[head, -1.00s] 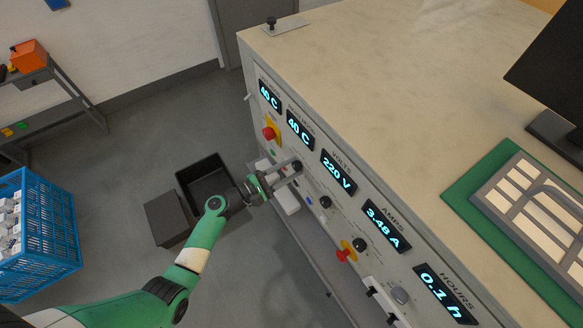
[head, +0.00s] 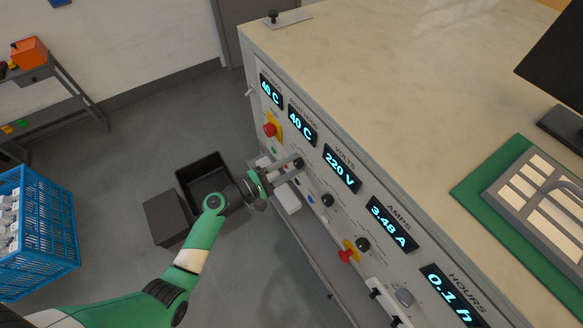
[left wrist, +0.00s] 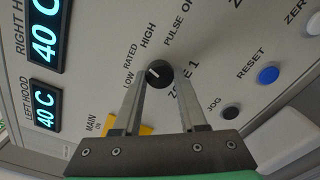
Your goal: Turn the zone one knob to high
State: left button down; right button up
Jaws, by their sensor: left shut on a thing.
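The zone one knob (left wrist: 159,72) is round and black with a white pointer mark, in the left wrist view. The label ZONE 1 is beside it, and LOW, RATED and HIGH are printed around it. The pointer mark faces the LOW and RATED side, nearest RATED as far as I can tell, not HIGH. My left gripper (head: 293,164) is shut on this knob, one finger on each side. In the head view the knob (head: 299,162) is small and partly covered by the fingertips. My right gripper is out of view.
The panel (head: 318,180) also carries a red knob on yellow (head: 269,130), other black knobs (head: 327,200), a blue reset button (left wrist: 268,75) and lit displays (head: 341,169). A black bin (head: 190,181) stands on the floor, with a blue crate (head: 48,240) at left.

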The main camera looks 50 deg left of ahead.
pick_arm(q)
jog(key=shift+m+b, duration=1.3)
jog(key=shift+m, duration=0.9)
jog(key=shift+r, duration=0.1)
jog(key=shift+c, duration=2.2)
grip_release()
